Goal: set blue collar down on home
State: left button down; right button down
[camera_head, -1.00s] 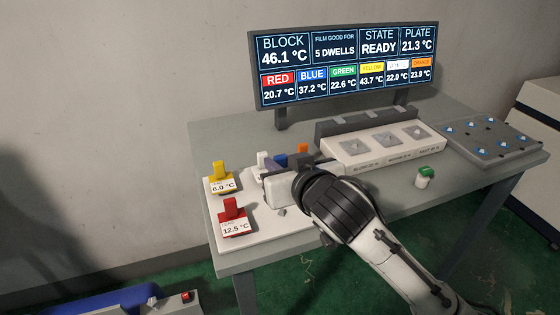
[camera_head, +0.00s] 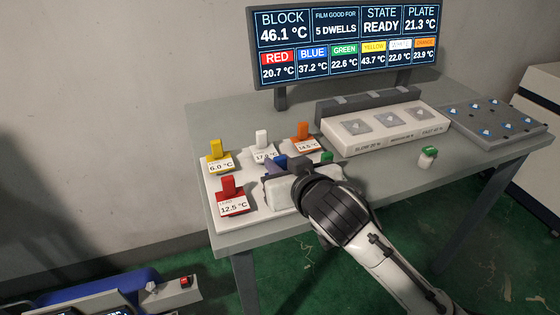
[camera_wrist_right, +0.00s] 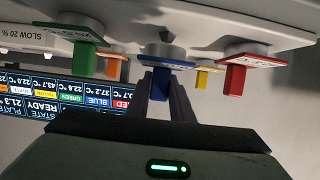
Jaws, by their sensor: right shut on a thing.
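My right gripper (camera_head: 276,168) is shut on the blue collar (camera_head: 281,160) over the front middle of the white board (camera_head: 240,222) at the table's left end. In the right wrist view, which is upside down, the fingers (camera_wrist_right: 160,92) grip the blue collar's handle (camera_wrist_right: 160,77). A small dark cone (camera_wrist_right: 167,37) on the board shows beside its base. I cannot tell whether the collar touches the board. No label reading home is legible. My left gripper is not in view.
Red (camera_head: 230,195), yellow (camera_head: 217,155), white (camera_head: 262,145), orange (camera_head: 303,136) and green (camera_head: 327,157) collars stand around the gripper on the board. A white block with three pads (camera_head: 375,140) and a small green-topped piece (camera_head: 427,154) lie to the right.

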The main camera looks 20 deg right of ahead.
jog(key=shift+f+b, duration=0.5)
jog(key=shift+f, duration=0.4)
dwell(0.4)
jog(key=c, duration=1.5)
grip_release()
jog(key=shift+s, duration=0.1)
